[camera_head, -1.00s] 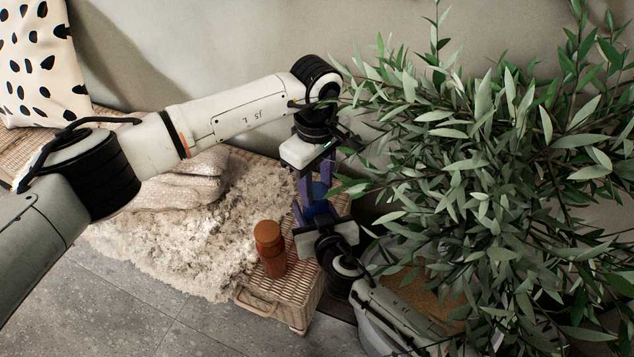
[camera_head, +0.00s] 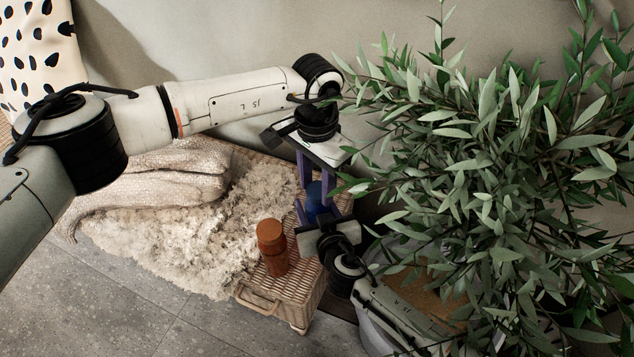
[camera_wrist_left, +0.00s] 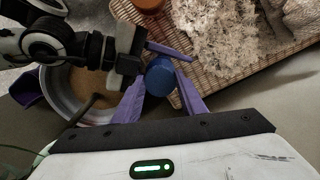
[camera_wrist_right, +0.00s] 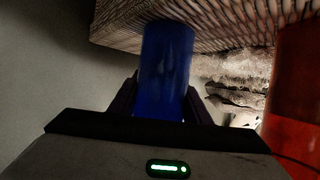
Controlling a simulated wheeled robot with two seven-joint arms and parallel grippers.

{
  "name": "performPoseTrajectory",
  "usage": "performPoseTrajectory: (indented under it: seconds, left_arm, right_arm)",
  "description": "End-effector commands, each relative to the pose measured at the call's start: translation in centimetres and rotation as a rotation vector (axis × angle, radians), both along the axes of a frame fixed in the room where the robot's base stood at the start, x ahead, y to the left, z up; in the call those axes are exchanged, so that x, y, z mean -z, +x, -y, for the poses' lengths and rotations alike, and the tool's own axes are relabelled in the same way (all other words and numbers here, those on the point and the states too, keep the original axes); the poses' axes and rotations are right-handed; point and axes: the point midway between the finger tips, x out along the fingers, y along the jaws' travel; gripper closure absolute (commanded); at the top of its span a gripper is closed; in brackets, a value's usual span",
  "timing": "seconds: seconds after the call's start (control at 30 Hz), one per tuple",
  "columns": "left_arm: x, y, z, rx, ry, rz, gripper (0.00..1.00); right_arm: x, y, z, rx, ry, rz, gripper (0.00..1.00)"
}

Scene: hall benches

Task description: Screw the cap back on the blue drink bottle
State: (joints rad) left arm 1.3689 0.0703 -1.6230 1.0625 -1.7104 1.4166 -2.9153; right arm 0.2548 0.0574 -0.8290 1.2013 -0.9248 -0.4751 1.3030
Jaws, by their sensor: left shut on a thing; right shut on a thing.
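The blue drink bottle (camera_head: 315,203) is upright at the right end of the wicker bench, and its tall blue body fills the middle of the right wrist view (camera_wrist_right: 166,70). My right gripper (camera_head: 314,217) is shut on the bottle's body from the near side. My left gripper (camera_head: 312,182) points down from above, its purple fingers closed on the bottle's top. In the left wrist view a round blue top, seemingly the cap (camera_wrist_left: 160,74), sits between those fingers. Whether the cap's thread is engaged is hidden.
A brown-orange bottle (camera_head: 271,246) stands close by on the wicker bench (camera_head: 278,291). A shaggy cream throw (camera_head: 200,240) and a folded knit blanket (camera_head: 170,175) lie to the left. A leafy plant (camera_head: 500,170) in a pot crowds the right side.

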Motion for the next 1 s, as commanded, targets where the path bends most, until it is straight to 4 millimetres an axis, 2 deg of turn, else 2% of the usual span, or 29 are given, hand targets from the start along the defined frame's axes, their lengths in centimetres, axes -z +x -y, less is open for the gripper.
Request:
performPoseTrajectory:
  seconds: [0.13,0.17,0.27,0.63,0.9,1.0]
  left_arm:
    - [-0.1,0.0,0.1,-0.001,-0.001,0.000,0.86]
    - [-0.1,0.0,0.1,-0.001,-0.001,0.000,0.59]
    - [-0.1,0.0,0.1,-0.002,-0.001,0.000,0.44]
    - [-0.5,0.0,0.0,-0.003,-0.001,0.001,0.44]
    - [-3.9,0.1,0.0,-0.003,-0.001,0.003,0.44]
    - [-4.5,0.0,0.0,-0.003,0.000,0.001,0.44]
  right_arm:
    - [0.1,0.0,0.1,0.002,-0.001,-0.002,1.00]
    - [0.1,0.0,0.1,0.002,-0.001,-0.002,1.00]
    - [0.1,0.0,0.1,0.001,-0.001,-0.002,1.00]
    - [0.1,0.0,0.1,0.001,-0.001,-0.002,1.00]
    - [0.1,0.0,0.1,0.001,-0.002,-0.002,1.00]
    - [0.1,0.0,0.1,0.001,-0.002,-0.002,1.00]
